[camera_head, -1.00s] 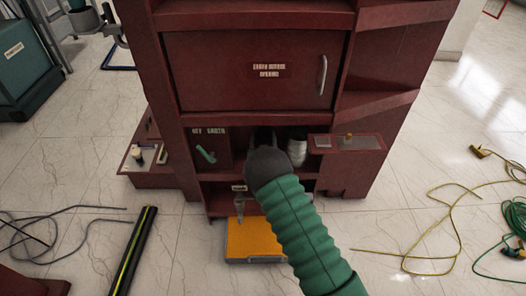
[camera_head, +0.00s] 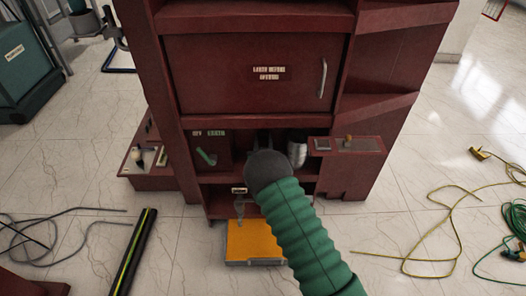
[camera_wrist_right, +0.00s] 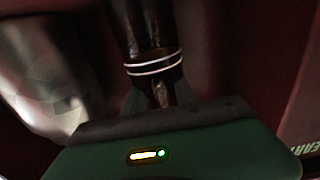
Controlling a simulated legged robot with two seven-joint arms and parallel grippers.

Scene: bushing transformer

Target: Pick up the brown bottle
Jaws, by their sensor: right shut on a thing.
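In the right wrist view the brown bottle (camera_wrist_right: 148,32) is a dark, glossy shape with pale bands around it, directly ahead of my right gripper (camera_wrist_right: 160,98). The gripper is shut on it. In the head view my right gripper (camera_head: 264,141) reaches into the dark open compartment of the red cabinet (camera_head: 215,75). My dark wrist and green arm cover most of that spot, so the bottle cannot be made out there. My left gripper is not in view.
A silvery white object (camera_head: 298,153) stands close to the right of my gripper in the compartment. A green handle (camera_head: 206,156) is to the left. A small shelf (camera_head: 362,145) juts out on the right. An orange-topped box (camera_head: 256,241) lies on the floor below.

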